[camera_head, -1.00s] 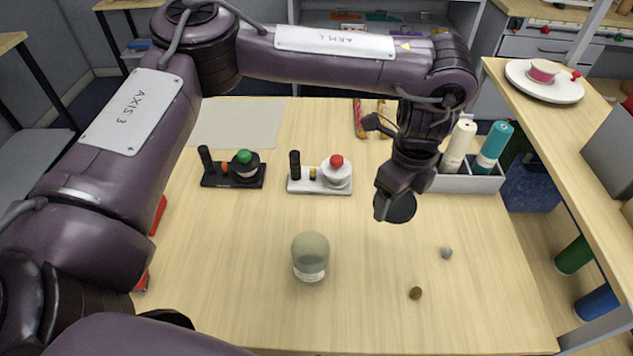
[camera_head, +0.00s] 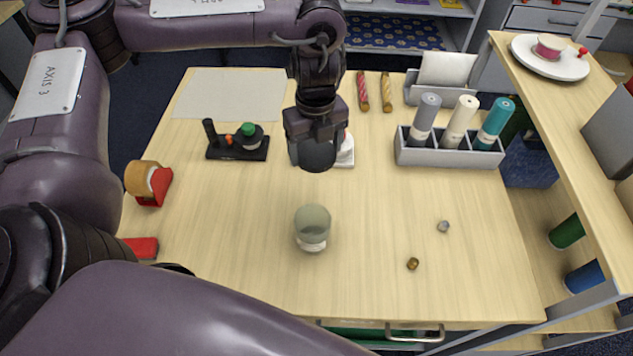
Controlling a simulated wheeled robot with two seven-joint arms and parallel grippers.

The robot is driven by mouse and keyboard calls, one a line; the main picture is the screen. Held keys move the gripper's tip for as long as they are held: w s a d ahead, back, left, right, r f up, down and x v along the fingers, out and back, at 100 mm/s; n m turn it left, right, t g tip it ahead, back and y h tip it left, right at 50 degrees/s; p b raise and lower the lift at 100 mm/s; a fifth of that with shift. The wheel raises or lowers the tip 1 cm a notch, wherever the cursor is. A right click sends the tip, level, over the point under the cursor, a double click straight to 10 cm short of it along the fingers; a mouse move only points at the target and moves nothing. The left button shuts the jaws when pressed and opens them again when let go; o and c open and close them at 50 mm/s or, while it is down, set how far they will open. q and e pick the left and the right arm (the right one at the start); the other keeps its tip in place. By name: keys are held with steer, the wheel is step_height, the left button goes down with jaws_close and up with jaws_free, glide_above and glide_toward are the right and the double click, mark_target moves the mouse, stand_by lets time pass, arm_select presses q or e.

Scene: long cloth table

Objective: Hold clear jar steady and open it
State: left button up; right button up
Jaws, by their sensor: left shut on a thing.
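The clear jar (camera_head: 312,228) stands upright on the table's bare middle, greyish and see-through, with a pale band near its base. My left gripper (camera_head: 316,140) hangs above the table, behind the jar and apart from it. It is shut on a dark round, disc-like piece (camera_head: 317,157) that faces the camera. The piece looks like a lid, but I cannot tell for sure. Its fingertips are mostly hidden. My right gripper is not in view.
Behind my left gripper is a white-lidded holder (camera_head: 345,152), partly hidden. A black holder with a green knob (camera_head: 248,137) stands left of it. A grey rack of rolls (camera_head: 450,155) stands at the back right. Two small nuggets (camera_head: 443,227) (camera_head: 413,264) lie right of the jar.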

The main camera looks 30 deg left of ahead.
mark_target(316, 152)
arm_select(q)
step_height(316, 152, down, 10)
steer(key=shift+f+b, duration=0.25)
steer(key=shift+b, duration=0.95)
steer(key=shift+w+f+b, duration=0.1)
steer(key=shift+f+b, duration=0.5)
steer(key=shift+f, duration=1.35)
steer(key=shift+f, duration=0.15)
steer(key=o, duration=1.1)
step_height(316, 152, up, 11)
steer(key=p, duration=0.3)
steer(key=shift+f, duration=0.1)
steer(key=shift+r, duration=0.85)
